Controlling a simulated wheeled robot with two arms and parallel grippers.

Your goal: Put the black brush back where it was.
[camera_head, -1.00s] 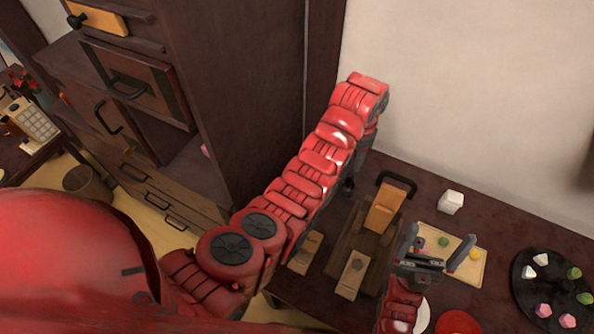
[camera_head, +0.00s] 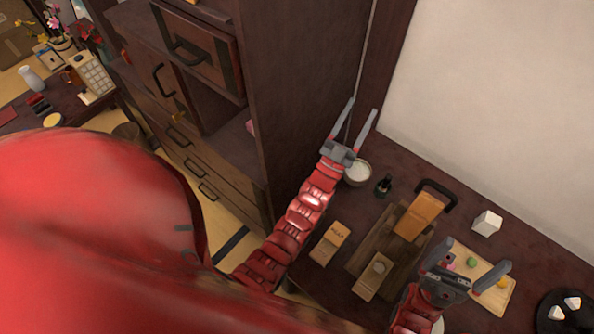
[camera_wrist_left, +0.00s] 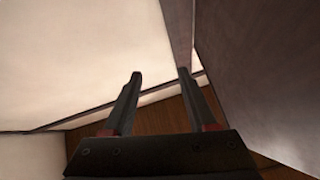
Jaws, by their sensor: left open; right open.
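I cannot pick out the black brush with certainty. Small dark items (camera_head: 38,103) lie on the low table at the far left of the head view, too small to identify. My left gripper (camera_head: 363,104) is open and empty, raised beside the tall cabinet with its fingers pointing up the picture. In the left wrist view the left gripper (camera_wrist_left: 160,75) shows nothing between its fingers. My right gripper (camera_head: 476,252) is open, over the wooden tray (camera_head: 508,298) on the dark table, and holds nothing that I can see.
The tall dark cabinet (camera_head: 310,70) stands left of my left gripper. The dark table (camera_head: 395,165) bears a white bowl (camera_head: 357,173), a small dark bottle (camera_head: 384,185), wooden boxes, a white cube (camera_head: 487,223) and a black plate (camera_head: 548,318). The pale wall is behind.

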